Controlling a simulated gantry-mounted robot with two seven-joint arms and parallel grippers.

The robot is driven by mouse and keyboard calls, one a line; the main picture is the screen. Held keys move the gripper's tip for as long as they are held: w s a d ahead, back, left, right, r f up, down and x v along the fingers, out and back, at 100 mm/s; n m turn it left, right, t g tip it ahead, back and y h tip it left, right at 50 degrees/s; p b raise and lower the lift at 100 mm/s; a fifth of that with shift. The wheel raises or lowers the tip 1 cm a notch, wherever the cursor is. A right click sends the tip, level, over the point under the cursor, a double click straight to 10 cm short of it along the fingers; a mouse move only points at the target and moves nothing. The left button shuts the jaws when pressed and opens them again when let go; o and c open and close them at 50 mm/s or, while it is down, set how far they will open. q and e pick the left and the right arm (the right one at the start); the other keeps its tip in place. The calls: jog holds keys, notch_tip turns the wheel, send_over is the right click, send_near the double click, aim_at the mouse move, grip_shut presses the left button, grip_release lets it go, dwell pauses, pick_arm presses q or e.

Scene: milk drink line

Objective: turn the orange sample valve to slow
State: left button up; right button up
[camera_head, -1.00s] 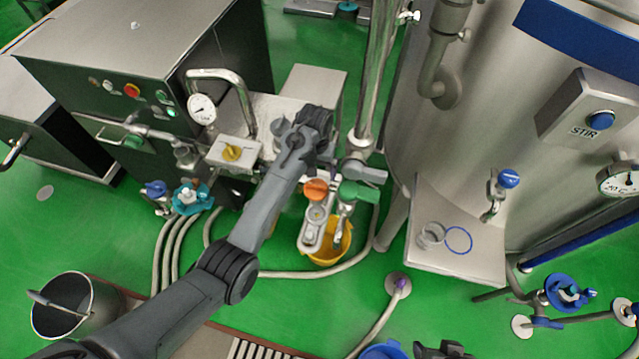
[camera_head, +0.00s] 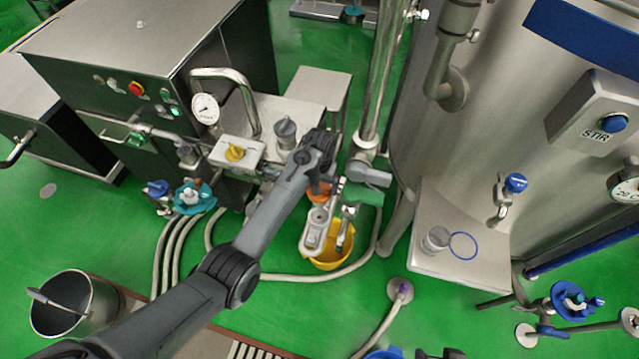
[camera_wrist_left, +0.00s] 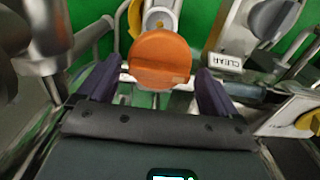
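The orange sample valve (camera_head: 319,191) is in the middle of the head view, above a yellow bucket, partly hidden by my left wrist. In the left wrist view its round orange knob (camera_wrist_left: 160,60) shows large, between the two purple fingertips. My left gripper (camera_wrist_left: 158,84) is open, with a finger on each side of the knob and a visible gap to each. In the head view the left gripper's fingers are hidden by its own wrist. A dark part at the bottom edge, seemingly my right gripper (camera_head: 440,354), is mostly cut off.
A green-handled valve (camera_head: 362,193) stands just right of the orange one. The yellow bucket (camera_head: 330,258) is below. A yellow knob (camera_head: 235,153) is to the left. A "CLEAR" label (camera_wrist_left: 225,62) shows in the wrist view. A steel shelf (camera_head: 470,265) holds a small glass (camera_head: 436,240).

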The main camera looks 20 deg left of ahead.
pick_arm(q)
jog(key=c, duration=0.9)
jog(key=shift+r+n+p, duration=0.2)
jog(key=shift+n+p, duration=0.5)
jog(key=shift+p, duration=0.25)
jog(key=shift+n+p, duration=0.6)
jog(key=shift+f+n+p, duration=0.1)
jog(key=shift+n+p, duration=0.6)
jog(key=shift+n, duration=0.9)
jog(key=shift+f, duration=0.1)
jog(key=o, duration=1.1)
jog(key=shift+c, duration=0.2)
